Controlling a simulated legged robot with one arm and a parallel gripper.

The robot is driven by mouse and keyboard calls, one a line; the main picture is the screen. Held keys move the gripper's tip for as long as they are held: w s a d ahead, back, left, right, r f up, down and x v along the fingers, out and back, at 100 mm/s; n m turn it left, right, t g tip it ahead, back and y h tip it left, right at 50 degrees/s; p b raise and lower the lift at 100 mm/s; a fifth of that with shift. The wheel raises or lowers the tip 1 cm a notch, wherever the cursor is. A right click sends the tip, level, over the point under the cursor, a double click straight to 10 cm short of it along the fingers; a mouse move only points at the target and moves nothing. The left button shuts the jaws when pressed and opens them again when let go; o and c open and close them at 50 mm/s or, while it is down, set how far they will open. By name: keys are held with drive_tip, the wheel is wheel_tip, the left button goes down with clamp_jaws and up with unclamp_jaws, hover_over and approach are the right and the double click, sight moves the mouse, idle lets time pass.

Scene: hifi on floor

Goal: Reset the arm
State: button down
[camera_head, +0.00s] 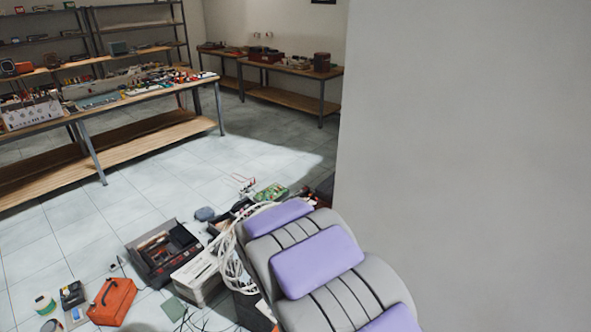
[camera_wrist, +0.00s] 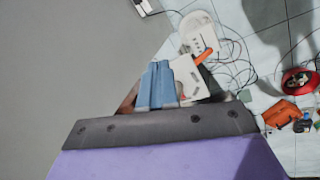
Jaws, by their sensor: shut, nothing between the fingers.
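My arm (camera_head: 318,262), grey with purple panels, reaches up from the bottom right of the head view, beside the pale wall. Its fingertips cannot be made out there. In the wrist view, my gripper (camera_wrist: 165,126) fills the bottom as a dark, bolted edge above a purple panel. It is shut, with nothing held. A blue item (camera_wrist: 157,86) shows just beyond its edge, partly hidden by it. Whether they touch cannot be told.
A pale wall (camera_head: 465,150) stands close on the right. Floor clutter includes cables (camera_head: 232,262), an open dark case (camera_head: 160,252) and an orange box (camera_head: 112,302). A long workbench (camera_head: 150,125) stands at the left. Tiled floor (camera_head: 150,190) before it is clear.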

drive_tip(key=s+d+r+m+g, duration=0.1)
drive_tip(key=s+d+r+m, duration=0.1)
drive_tip(key=s+d+r, duration=0.4)
drive_tip(key=s+d+r+m+y, duration=0.1)
drive_tip(key=s+d+r, duration=0.1)
drive_tip(key=s, duration=0.5)
drive_tip(key=s+d+r+m+g+y, duration=0.1)
drive_tip(key=s+d+r, duration=0.2)
drive_tip(key=s+r, duration=0.2)
drive_tip(key=s+d+r+m+y, duration=0.1)
drive_tip(key=s+d+r, duration=0.1)
drive_tip(key=s, duration=0.7)
drive_tip(key=shift+s+d+r+g, duration=0.3)
drive_tip(key=shift+s+r+g, duration=0.1)
drive_tip(key=shift+r, duration=0.5)
drive_tip(key=c, duration=1.9)
unclamp_jaws()
